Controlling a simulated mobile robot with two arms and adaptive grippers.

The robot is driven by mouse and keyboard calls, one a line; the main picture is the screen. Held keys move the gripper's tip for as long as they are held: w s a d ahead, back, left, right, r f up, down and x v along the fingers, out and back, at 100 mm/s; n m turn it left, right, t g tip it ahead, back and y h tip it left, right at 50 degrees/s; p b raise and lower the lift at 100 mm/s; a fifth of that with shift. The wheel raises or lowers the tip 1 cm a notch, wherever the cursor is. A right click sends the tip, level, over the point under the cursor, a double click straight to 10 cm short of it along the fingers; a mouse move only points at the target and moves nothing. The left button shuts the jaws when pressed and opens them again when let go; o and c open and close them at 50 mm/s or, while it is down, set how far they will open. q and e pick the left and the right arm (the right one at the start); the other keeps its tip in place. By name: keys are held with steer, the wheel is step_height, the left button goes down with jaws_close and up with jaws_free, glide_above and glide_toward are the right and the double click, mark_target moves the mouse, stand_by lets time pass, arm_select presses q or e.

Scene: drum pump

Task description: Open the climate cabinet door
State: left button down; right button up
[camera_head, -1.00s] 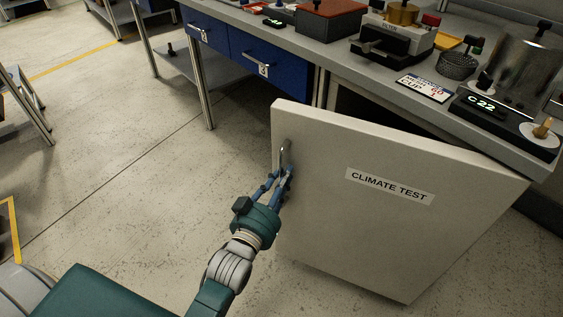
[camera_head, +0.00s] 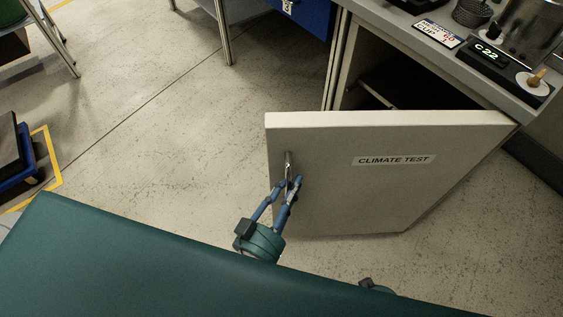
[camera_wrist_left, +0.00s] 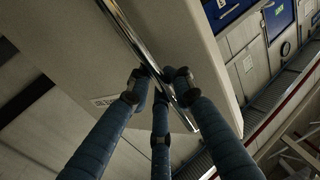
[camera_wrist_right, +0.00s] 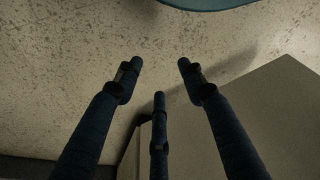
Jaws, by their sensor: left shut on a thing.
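The white climate cabinet door (camera_head: 350,200), labelled CLIMATE TEST, stands swung out from the cabinet, with the dark interior (camera_head: 395,82) showing behind it. Its vertical metal handle (camera_head: 288,160) is near the door's left edge. My left gripper (camera_head: 290,184) is shut on the handle; in the left wrist view its fingers (camera_wrist_left: 163,85) close around the shiny bar (camera_wrist_left: 135,42). My right gripper (camera_wrist_right: 160,75) has its fingers spread and holds nothing, above the floor with a pale panel at the right of its view. In the head view only a bit of my right wrist shows at the bottom.
The bench top (camera_head: 455,65) above the cabinet carries a C 22 display unit (camera_head: 490,52), a sign (camera_head: 438,33) and a mesh cup (camera_head: 472,12). Blue drawers (camera_head: 300,15) are left of the cabinet. The floor (camera_head: 170,120) left of the door is clear.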

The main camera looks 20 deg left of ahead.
arm_select(q)
steer(key=shift+s+d+p, duration=0.1)
steer(key=shift+s+d, duration=0.15)
steer(key=shift+s, duration=0.4)
steer(key=shift+s+d+p, duration=0.15)
steer(key=shift+s+d, duration=0.1)
steer(key=shift+s, duration=0.4)
steer(key=shift+s+d+p, duration=0.1)
steer(key=shift+s+d, duration=0.15)
steer(key=shift+s, duration=0.4)
arm_select(e)
steer(key=shift+s+f, duration=1.25)
steer(key=shift+f, duration=0.2)
arm_select(q)
steer(key=c, duration=1.6)
jaws_free()
steer(key=shift+c, duration=0.2)
steer(key=shift+s, duration=0.1)
arm_select(e)
steer(key=shift+a+r, duration=0.1)
arm_select(q)
steer(key=s+a, duration=0.2)
steer(key=s, duration=0.9)
steer(key=shift+s+a, duration=0.25)
steer(key=shift+s, duration=0.15)
